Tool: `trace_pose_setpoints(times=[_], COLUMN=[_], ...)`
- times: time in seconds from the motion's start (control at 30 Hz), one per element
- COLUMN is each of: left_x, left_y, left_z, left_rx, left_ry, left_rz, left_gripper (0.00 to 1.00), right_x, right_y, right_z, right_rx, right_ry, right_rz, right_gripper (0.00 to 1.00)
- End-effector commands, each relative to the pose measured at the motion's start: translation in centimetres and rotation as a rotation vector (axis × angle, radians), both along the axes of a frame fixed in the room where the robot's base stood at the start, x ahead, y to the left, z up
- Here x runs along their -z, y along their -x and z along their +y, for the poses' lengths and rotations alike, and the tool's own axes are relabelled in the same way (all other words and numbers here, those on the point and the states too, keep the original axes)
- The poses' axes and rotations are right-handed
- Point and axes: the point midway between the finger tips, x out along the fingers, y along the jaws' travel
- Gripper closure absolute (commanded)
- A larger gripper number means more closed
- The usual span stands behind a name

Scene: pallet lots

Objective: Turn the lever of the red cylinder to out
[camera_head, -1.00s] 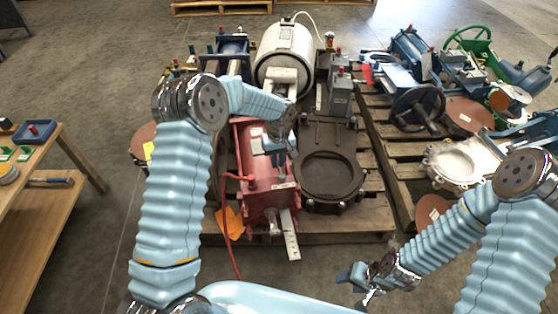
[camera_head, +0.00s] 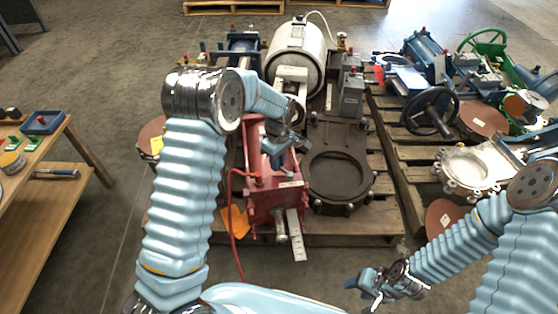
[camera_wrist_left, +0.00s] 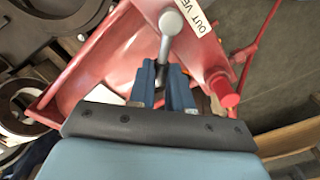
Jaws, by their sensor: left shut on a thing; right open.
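The red cylinder (camera_head: 262,204) lies on the pallet, with a red hose at its left side. My left gripper (camera_head: 280,158) reaches down over its top. In the left wrist view, the lever (camera_wrist_left: 169,24) is grey with a round end, and its shaft runs between the blue fingertips of my left gripper (camera_wrist_left: 166,88), which is shut on it. A white label reading "OUT VE", cut off by the frame edge, is on the red cylinder (camera_wrist_left: 107,62) beside the lever. My right gripper (camera_head: 375,287) is open and empty over the floor, front right of the pallet.
A brown flange plate (camera_head: 338,144) lies close right of the red cylinder. A white tank (camera_head: 297,56) stands behind. A wooden workbench (camera_head: 62,135) is at left. Floor is free in front.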

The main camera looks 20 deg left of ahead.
Motion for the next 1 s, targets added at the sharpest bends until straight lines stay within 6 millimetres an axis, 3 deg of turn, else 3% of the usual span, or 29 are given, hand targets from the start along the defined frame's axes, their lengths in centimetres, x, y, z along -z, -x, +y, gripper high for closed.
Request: trace_pose_setpoints(times=[0.47, 0.5, 0.67, 1.0], left_x=[-0.07, -0.07, -0.05, -0.46], left_y=[0.03, 0.04, 0.05, 0.02], left_z=[0.02, 0.03, 0.03, 0.02], left_rx=[-0.019, -0.019, -0.017, -0.016], left_ry=[0.001, 0.001, 0.0, 0.0], left_rz=[-0.002, -0.002, -0.001, -0.001], left_gripper=[1.0, 0.78, 0.56, 0.56], right_x=[0.0, 0.0, 0.01, -0.04], right_y=[-0.01, -0.01, 0.0, 0.0], right_z=[-0.01, -0.01, -0.01, 0.0], right_rx=[0.0, 0.0, 0.0, 0.0], right_ry=[0.0, 0.0, 0.0, 0.0], right_rz=[0.0, 0.0, 0.0, 0.0], right_gripper=[0.48, 0.48, 0.48, 0.48])
